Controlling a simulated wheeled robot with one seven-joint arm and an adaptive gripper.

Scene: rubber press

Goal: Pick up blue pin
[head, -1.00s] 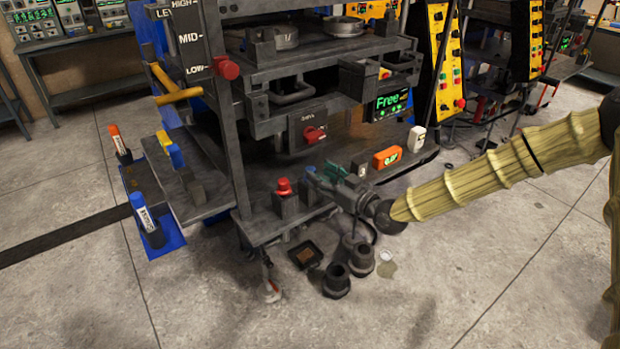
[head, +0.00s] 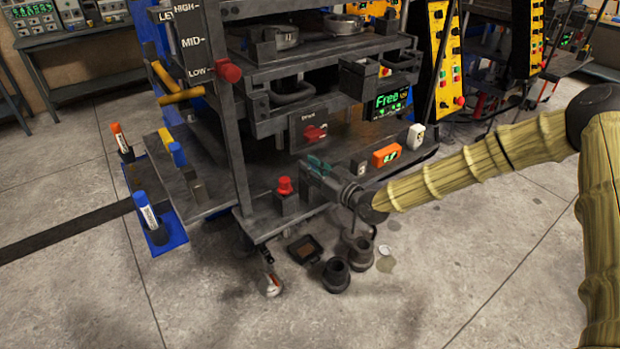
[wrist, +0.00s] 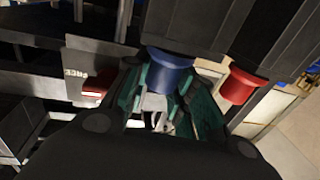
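In the wrist view, the blue pin (wrist: 168,70) shows as a blue round-topped piece close beyond my fingers, between their tips as seen from there. My gripper (wrist: 160,88) has teal fingers that stand apart, so it is open; I cannot tell whether they touch the pin. In the head view, my gripper (head: 317,164) is over the press's lower shelf, just right of a red pin (head: 285,186) in a dark block. The blue pin is not clearly visible beside the gripper there. The red pin also shows right of the blue one in the wrist view (wrist: 238,87).
An orange display (head: 386,156) and a white device (head: 416,137) sit to the right. Blue and orange markers stand at the left. Black cups (head: 336,274) stand on the floor.

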